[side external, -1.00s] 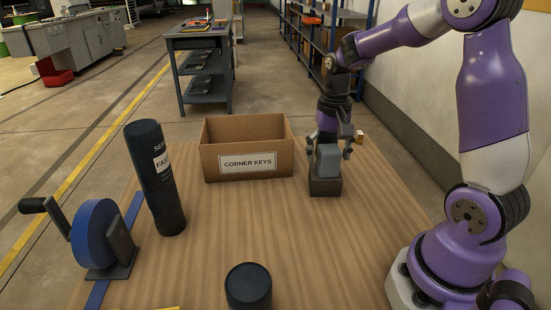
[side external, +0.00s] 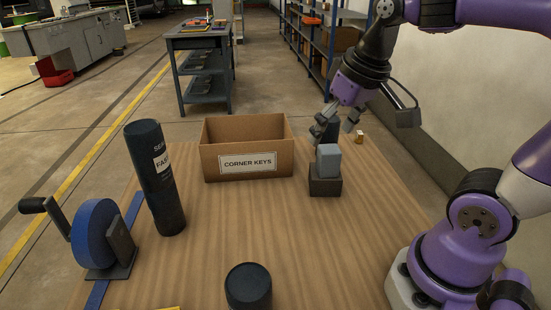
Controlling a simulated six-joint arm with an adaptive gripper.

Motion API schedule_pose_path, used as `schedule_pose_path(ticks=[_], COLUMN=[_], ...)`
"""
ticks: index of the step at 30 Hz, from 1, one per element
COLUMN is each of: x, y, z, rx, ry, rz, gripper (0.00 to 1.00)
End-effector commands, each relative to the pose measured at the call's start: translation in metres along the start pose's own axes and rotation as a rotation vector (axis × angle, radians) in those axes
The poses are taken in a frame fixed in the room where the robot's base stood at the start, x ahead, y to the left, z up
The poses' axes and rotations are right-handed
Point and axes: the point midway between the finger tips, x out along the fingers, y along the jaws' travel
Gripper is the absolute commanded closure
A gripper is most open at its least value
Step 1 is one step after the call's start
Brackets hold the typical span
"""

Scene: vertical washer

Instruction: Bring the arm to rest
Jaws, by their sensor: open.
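My gripper (side external: 335,123) is open and empty. It hangs tilted above the far right part of the wooden table, up and behind a grey block (side external: 328,160). A dark blue-grey piece (side external: 330,131) shows behind the block, partly hidden by the block and the fingers. A small brass-coloured piece (side external: 359,137) lies to the right of the gripper.
An open cardboard box (side external: 209,163) labelled "CORNER KEYS" stands left of the block. A dark tall cylinder (side external: 160,200), a blue strap reel (side external: 97,235) and a short dark cylinder (side external: 248,290) stand further left and in front. The table's (side external: 375,240) right front is clear.

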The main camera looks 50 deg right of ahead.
Motion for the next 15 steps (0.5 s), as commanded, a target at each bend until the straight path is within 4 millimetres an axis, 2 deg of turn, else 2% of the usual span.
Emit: schedule_pose_path(ticks=[3, 6, 15], x=[0.003, 0.006, 0.008], y=[-0.015, -0.021, -0.022], z=[0.024, 0.035, 0.039], rx=[-0.144, -0.210, -0.234], ry=[0.094, 0.136, 0.151], rz=[-0.039, -0.057, -0.063], gripper=[0.16, 0.16, 0.16])
